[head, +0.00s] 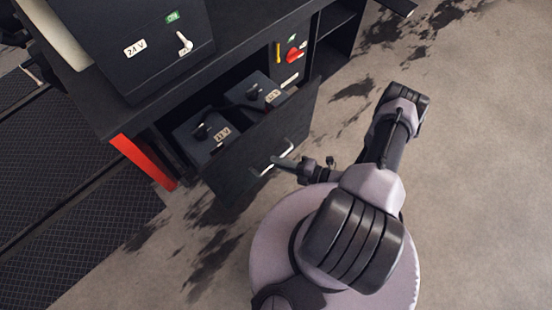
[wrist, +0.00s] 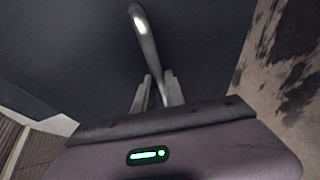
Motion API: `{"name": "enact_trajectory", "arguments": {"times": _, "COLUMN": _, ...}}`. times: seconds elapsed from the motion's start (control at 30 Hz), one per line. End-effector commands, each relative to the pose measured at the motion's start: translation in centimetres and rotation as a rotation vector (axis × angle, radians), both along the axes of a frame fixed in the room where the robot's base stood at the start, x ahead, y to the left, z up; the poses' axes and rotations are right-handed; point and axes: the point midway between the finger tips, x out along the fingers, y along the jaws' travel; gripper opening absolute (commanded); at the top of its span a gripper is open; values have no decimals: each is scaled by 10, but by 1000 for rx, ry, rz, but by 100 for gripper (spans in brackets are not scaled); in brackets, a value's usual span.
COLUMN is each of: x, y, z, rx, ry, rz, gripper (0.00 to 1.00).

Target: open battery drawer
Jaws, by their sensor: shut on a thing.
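The battery drawer (head: 237,178) is a dark drawer under the bench, pulled out from the cabinet, with two black batteries visible inside, a left one (head: 196,133) and a right one (head: 254,92). Its silver bar handle (head: 287,147) is on the drawer front. My gripper (head: 284,163) is at the handle in the head view. In the wrist view the handle (wrist: 143,40) runs down between the two fingers of my gripper (wrist: 158,92), which is shut on it. The fingers hide part of the handle.
A dark box (head: 150,45) marked 24 V with a small lever stands on the bench top. A panel with a red knob (head: 293,55) is right of the drawer. A red post (head: 143,161) is at the bench's left. Stained open floor (head: 470,150) lies to the right.

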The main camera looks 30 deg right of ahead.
Motion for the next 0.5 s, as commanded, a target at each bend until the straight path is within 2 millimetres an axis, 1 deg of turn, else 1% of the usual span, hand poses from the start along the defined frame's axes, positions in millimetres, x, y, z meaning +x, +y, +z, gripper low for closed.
{"name": "enact_trajectory", "arguments": {"times": 0.03, "x": -2, "y": 1, "z": -4, "rx": -5, "ry": 5, "rz": 4, "gripper": 0}}
{"name": "enact_trajectory", "arguments": {"times": 0.4, "x": -3, "y": 1, "z": -4, "rx": -6, "ry": 5, "rz": 4, "gripper": 0}}
{"name": "enact_trajectory", "arguments": {"times": 0.43, "x": -3, "y": 1, "z": -5, "rx": -6, "ry": 5, "rz": 4, "gripper": 18}}
{"name": "enact_trajectory", "arguments": {"times": 0.5, "x": -3, "y": 1, "z": -4, "rx": -6, "ry": 4, "rz": 4, "gripper": 32}}
